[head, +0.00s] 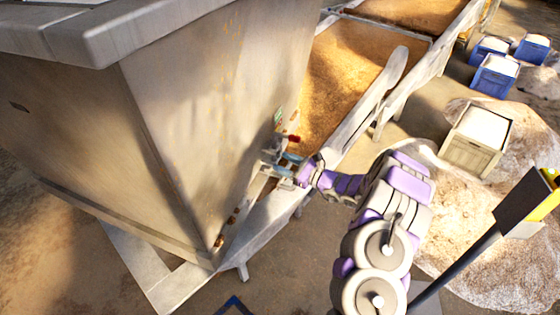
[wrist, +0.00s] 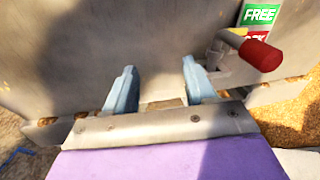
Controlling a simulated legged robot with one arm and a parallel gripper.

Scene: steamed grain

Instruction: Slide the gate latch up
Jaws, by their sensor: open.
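The gate latch (wrist: 261,54) shows in the wrist view as a grey metal piece with a red grip, at upper right on the wall of a large bin. The red grip points right and covers part of a sign (wrist: 259,14) with a green "FREE" field above a red one. In the head view the latch's red grip (head: 293,139) is small, at the bin's lower right edge. My gripper (wrist: 158,72) is open and empty, its two blue-grey fingers facing the bin wall left of the latch. In the head view my gripper (head: 288,166) is just below the latch.
The large metal bin (head: 200,110) fills the left and middle of the head view. A trough of grain (head: 345,70) runs behind it, with a pale side rail (head: 365,110). Crates (head: 478,140) and grain heaps (head: 500,240) lie on the right.

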